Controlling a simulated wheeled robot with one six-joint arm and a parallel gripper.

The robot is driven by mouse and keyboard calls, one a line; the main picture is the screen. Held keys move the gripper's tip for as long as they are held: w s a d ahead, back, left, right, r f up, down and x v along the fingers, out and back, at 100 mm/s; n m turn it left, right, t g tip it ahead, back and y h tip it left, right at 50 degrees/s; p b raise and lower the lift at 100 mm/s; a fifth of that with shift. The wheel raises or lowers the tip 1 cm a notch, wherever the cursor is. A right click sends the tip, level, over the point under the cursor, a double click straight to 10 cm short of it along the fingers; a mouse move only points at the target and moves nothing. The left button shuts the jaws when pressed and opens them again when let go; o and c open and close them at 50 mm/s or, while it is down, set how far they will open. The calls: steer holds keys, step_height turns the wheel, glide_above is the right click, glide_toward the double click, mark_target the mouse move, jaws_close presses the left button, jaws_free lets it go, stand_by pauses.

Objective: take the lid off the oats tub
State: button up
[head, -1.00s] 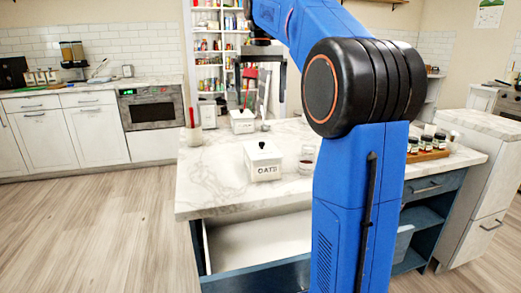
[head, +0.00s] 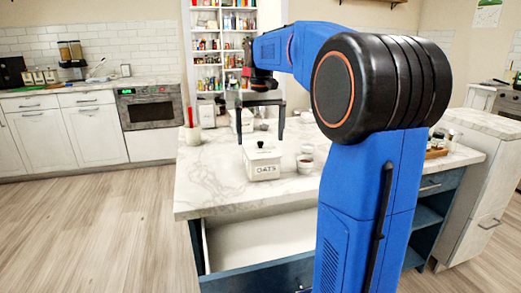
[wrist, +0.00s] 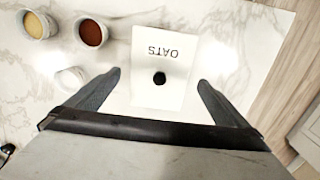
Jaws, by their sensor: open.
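The oats tub (head: 263,172) is a white square tub marked OATS, standing on the marble counter near its front edge. Its white lid (head: 262,154) with a round black knob (head: 262,144) is on top. In the wrist view the lid (wrist: 170,98) is seen from above, with the dark knob (wrist: 159,78) between my fingertips. My gripper (head: 260,140) is open and empty, pointing down above the tub, one finger toward each side. In the wrist view my gripper (wrist: 158,78) spans wider than the lid. The exact height gap is hard to tell.
Two small bowls, one yellow (wrist: 35,25) and one red-brown (wrist: 91,33), and a white object (wrist: 70,78) stand beside the tub. A white crock (head: 193,133) with a red utensil is at the counter's left. An open drawer (head: 255,240) juts out below.

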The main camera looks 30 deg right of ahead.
mark_target(260, 145)
steer(key=shift+f, duration=1.2)
steer(key=c, duration=1)
